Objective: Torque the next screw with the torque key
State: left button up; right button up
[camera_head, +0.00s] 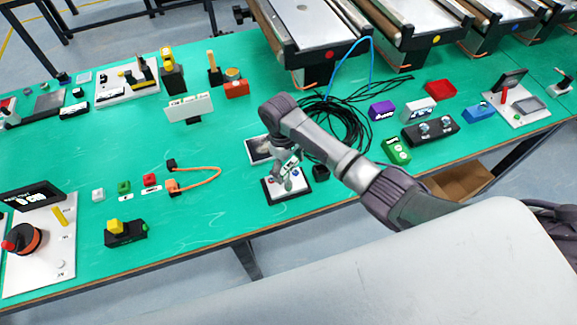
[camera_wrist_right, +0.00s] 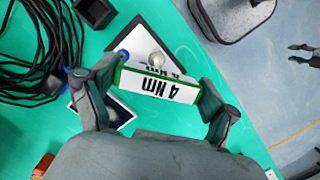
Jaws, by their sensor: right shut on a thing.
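My right gripper (camera_head: 286,172) is above the small screw plate and points down at it. It is shut on the torque key (camera_wrist_right: 158,84), a green and white block marked "4 Nm", held between both fingers (camera_wrist_right: 160,90). The screw plate (camera_head: 272,197), white on a black base, lies under the key near the table's front edge. In the right wrist view a round silvery tip shows beside the key over the plate (camera_wrist_right: 136,37). The key hides part of the plate, and I cannot tell whether it touches a screw. A grey gripper, seemingly my left (camera_wrist_right: 303,54), shows apart over the floor, fingers spread.
A dark framed panel (camera_head: 258,149) and a small black box (camera_head: 320,172) stand close to the plate. A black cable coil (camera_head: 345,125) lies behind. An orange cable (camera_head: 215,172) lies to the left. Conveyors (camera_head: 312,35) line the back. Green table between is partly clear.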

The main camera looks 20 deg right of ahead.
jog(key=shift+r, duration=0.55)
jog(key=n, duration=0.5)
jog(key=shift+w+n+t+h, duration=0.1)
jog(key=shift+n+t+h, duration=0.2)
jog(key=shift+n, duration=0.1)
jog(key=n, duration=0.6)
jog(key=shift+t, duration=0.4)
jog(key=n+t, duration=0.1)
jog(key=n, duration=0.4)
jog(key=shift+n, duration=0.4)
jog(key=n, duration=0.5)
